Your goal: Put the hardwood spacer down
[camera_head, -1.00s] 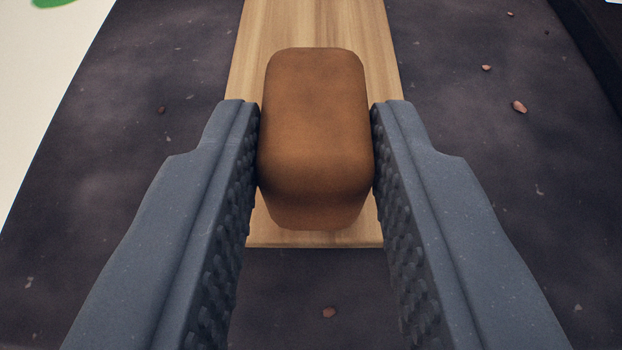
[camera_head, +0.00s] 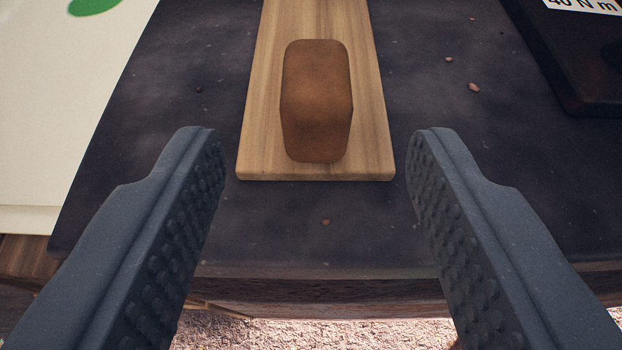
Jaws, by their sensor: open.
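The hardwood spacer (camera_head: 316,100) is a brown block with rounded edges. It rests on a pale wooden board (camera_head: 262,150), near the board's front end. My gripper (camera_head: 316,140) is open wide and empty. Its two grey, studded fingers stand apart on either side, nearer to the camera than the spacer and not touching it.
The board lies on a dark mat (camera_head: 160,100) with small reddish crumbs. A white sheet or panel (camera_head: 60,110) with a green mark is at the left. A dark object (camera_head: 575,60) with a label reading "40 N m" is at the upper right. The front edge and floor show below.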

